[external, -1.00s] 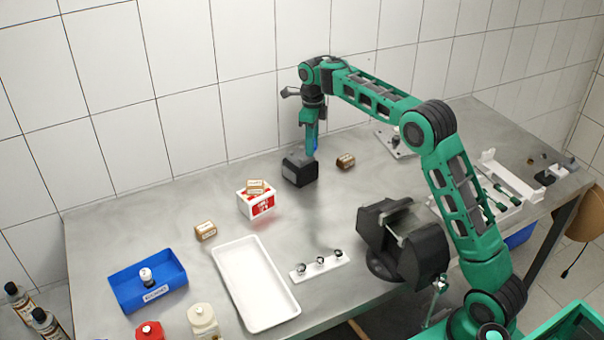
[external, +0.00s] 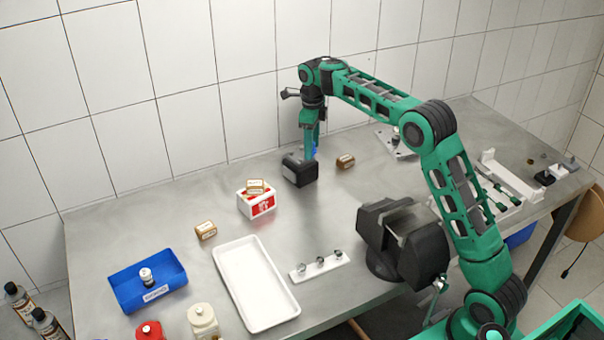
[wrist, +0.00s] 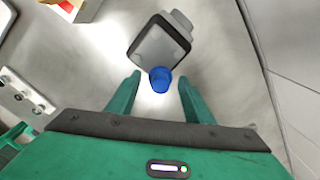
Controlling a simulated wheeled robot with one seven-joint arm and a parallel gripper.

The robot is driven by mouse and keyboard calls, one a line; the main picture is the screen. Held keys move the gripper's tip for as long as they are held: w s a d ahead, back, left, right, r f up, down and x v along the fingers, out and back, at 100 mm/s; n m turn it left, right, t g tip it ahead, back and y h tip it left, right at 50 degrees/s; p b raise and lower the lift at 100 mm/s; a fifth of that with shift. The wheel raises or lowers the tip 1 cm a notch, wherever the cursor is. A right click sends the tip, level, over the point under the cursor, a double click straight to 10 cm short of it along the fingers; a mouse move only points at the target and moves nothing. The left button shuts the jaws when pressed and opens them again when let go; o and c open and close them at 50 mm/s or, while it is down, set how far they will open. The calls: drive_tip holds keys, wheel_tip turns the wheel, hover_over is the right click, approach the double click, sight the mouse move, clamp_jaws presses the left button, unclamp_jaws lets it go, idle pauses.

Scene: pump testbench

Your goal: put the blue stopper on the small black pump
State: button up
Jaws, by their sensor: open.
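The small black pump (external: 300,171) stands on the bench toward the wall. In the wrist view it is a dark block with a grey top (wrist: 160,48). The blue stopper (wrist: 160,80) is at the pump's near edge in the wrist view and appears to meet it; I cannot tell how firmly it is seated. My gripper (wrist: 159,80) is open, with one green finger on each side of the stopper and visible gaps between. In the external view my gripper (external: 311,150) points down at the pump, and only a sliver of the stopper (external: 315,151) shows.
A brown box (external: 345,161) lies right of the pump. A red-and-white box (external: 257,204) with small boxes on top stands to its left. A white tray (external: 291,304), a blue bin (external: 183,277) and a black vise (external: 415,235) are nearer the front.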

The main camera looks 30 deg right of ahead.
wheel_tip(320, 180, up, 3)
drive_tip(key=shift+r, duration=0.15)
drive_tip(key=shift+s+d+r, duration=0.1)
drive_tip(key=shift+d, duration=0.05)
drive_tip(key=s+d+r+n, duration=0.2)
drive_tip(key=s+d+n, duration=0.8)
drive_tip(key=s+d, duration=1.15)
drive_tip(key=s+d+f+n, duration=0.1)
drive_tip(key=s+f+n, duration=0.2)
drive_tip(key=s, duration=0.7)
drive_tip(key=s+d+f+n, duration=0.1)
drive_tip(key=s+f+n, duration=0.3)
drive_tip(key=s, duration=0.7)
drive_tip(key=s+d+f+n, duration=0.1)
drive_tip(key=s+f+n, duration=0.2)
drive_tip(key=s, duration=0.8)
wheel_tip(320, 180, down, 2)
drive_tip(key=shift+d+f+n, duration=0.15)
drive_tip(key=shift+d+n, duration=0.15)
drive_tip(key=shift+d, duration=0.1)
drive_tip(key=shift+w, duration=0.1)
